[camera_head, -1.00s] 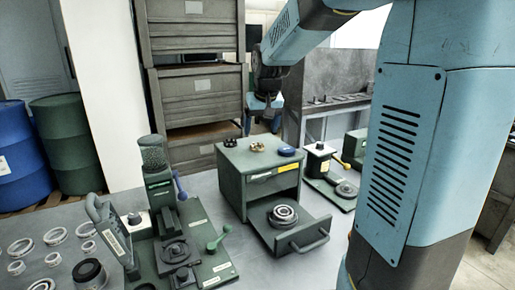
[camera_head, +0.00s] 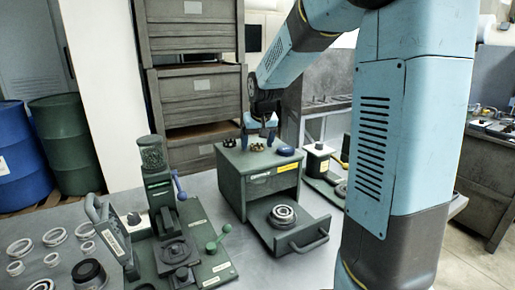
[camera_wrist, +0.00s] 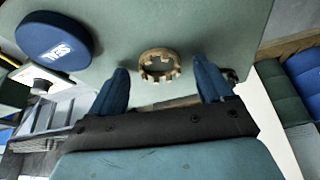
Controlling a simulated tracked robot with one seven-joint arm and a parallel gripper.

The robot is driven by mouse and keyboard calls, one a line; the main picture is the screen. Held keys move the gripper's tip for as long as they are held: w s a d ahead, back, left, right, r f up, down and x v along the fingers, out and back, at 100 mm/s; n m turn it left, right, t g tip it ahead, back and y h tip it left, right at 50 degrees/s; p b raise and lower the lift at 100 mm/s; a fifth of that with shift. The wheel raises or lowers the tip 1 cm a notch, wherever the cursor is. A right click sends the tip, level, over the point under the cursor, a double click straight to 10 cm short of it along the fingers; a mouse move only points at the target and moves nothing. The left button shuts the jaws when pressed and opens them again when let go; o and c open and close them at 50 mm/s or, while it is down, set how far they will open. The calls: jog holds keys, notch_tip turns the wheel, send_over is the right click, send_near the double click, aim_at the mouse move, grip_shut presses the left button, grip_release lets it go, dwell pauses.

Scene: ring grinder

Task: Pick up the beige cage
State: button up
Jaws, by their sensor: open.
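The beige cage (camera_wrist: 159,64), a small ring with notched teeth, sits on the green cabinet top (camera_wrist: 150,22). In the head view the cage (camera_head: 257,147) is just below my gripper (camera_head: 260,128). In the wrist view my gripper (camera_wrist: 161,78) is open, with one blue finger on each side of the cage's line. The cage lies between and just beyond the fingertips, and nothing is held. Whether the fingers are at the cage's height is hard to tell.
A blue round part (camera_head: 286,151) and a dark cage (camera_head: 230,143) flank the beige cage closely. An open drawer (camera_head: 290,232) below holds a bearing (camera_head: 283,215). A green press (camera_head: 160,200) stands left; several rings lie on the table (camera_head: 120,268).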

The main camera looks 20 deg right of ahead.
jog(key=shift+c, duration=0.5)
jog(key=c, duration=1)
